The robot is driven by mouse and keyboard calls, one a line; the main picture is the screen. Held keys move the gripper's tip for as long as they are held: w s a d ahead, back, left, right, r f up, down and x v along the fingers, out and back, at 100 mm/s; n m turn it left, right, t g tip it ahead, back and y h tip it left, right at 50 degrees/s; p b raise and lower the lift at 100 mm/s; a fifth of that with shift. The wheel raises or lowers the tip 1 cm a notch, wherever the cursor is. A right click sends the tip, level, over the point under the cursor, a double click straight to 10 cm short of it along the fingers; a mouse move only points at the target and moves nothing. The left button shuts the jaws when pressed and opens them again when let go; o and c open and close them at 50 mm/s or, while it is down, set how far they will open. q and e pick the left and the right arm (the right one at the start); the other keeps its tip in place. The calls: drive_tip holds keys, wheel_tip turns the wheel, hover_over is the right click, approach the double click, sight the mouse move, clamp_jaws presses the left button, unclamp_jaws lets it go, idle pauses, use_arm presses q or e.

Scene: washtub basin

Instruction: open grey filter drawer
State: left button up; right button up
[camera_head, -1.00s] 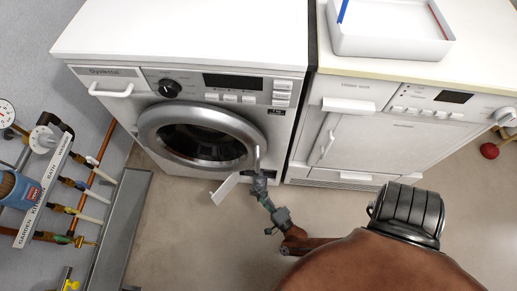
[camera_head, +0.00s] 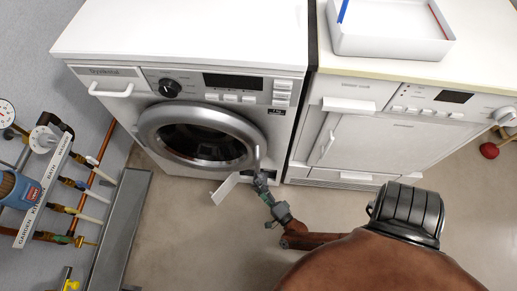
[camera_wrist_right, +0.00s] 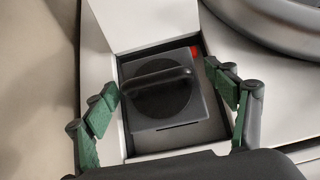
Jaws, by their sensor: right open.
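The grey filter drawer (camera_wrist_right: 165,95) is a dark block with a round knob and a raised bar handle. It sits in a white-framed recess low on the front of the washing machine (camera_head: 185,22). Its white flap (camera_head: 224,189) hangs open, and the flap also shows in the wrist view (camera_wrist_right: 140,20). My right gripper (camera_head: 261,179) is at the machine's lower right front. In the wrist view its open green-padded fingers (camera_wrist_right: 160,84) stand on either side of the handle, with nothing held. The head view does not show the drawer clearly. My left gripper is not in view.
The round washer door (camera_head: 225,112) is above the recess and looks shut. A second white appliance (camera_head: 370,140) stands close on the right, with a white tray (camera_head: 390,46) on top. Pipes and valves (camera_head: 45,190) line the left wall. The floor in front is clear.

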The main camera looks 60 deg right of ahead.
drive_tip(key=shift+s, duration=0.1)
drive_tip(key=v, duration=0.7)
drive_tip(key=shift+s, duration=0.15)
drive_tip(key=shift+a, duration=0.1)
idle(0.4)
